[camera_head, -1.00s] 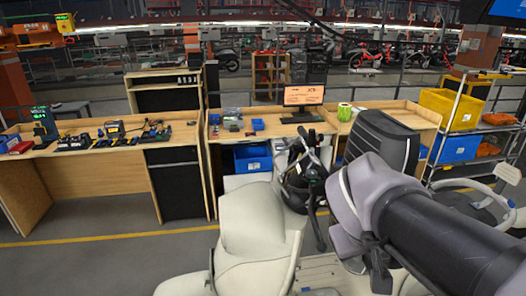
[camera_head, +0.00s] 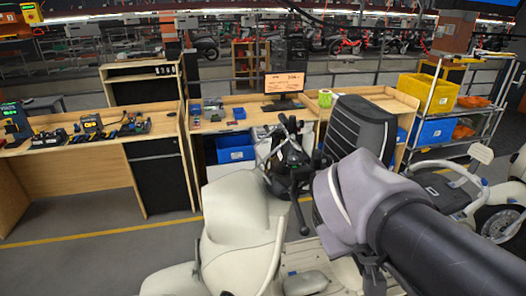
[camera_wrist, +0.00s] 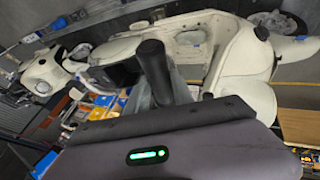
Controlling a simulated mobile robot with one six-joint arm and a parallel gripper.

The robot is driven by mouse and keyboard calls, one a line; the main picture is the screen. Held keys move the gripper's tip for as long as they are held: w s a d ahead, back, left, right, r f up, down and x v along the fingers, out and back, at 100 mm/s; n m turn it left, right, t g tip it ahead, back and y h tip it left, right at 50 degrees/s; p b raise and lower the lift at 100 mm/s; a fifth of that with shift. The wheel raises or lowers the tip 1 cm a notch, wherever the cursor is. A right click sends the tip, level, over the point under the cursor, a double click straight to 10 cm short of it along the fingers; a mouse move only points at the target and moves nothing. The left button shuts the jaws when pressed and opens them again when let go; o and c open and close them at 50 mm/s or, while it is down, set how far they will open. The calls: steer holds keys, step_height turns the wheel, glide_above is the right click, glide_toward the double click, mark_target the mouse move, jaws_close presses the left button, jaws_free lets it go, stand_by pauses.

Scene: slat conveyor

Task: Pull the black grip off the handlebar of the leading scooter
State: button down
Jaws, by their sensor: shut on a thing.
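In the wrist view a black cylindrical grip (camera_wrist: 151,62) stands between the grey fingers of my gripper (camera_wrist: 165,92), which are shut on it. Its rounded far end shows free, with no bar joined there. Its near end is hidden behind the gripper's dark body. In the head view my wrist and arm cover the fingers and the held grip. The cream scooter (camera_head: 235,232) stands in the lower middle, with its dark handlebar (camera_head: 292,160) just left of my wrist. I cannot tell which side of the handlebar is bare.
Wooden workbenches (camera_head: 85,172) stand behind the scooter, with a monitor (camera_head: 285,84) and a blue bin (camera_head: 235,148). A rack at right holds yellow (camera_head: 428,92) and blue bins. Part of another cream scooter (camera_head: 445,185) is at right. Floor at left is clear.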

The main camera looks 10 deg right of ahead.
steer(key=shift+s, duration=0.1)
steer(key=shift+s+a+r, duration=0.1)
steer(key=shift+s+a, duration=0.05)
steer(key=shift+s, duration=1.25)
steer(key=shift+s, duration=0.1)
steer(key=shift+s, duration=0.6)
steer(key=shift+w, duration=0.15)
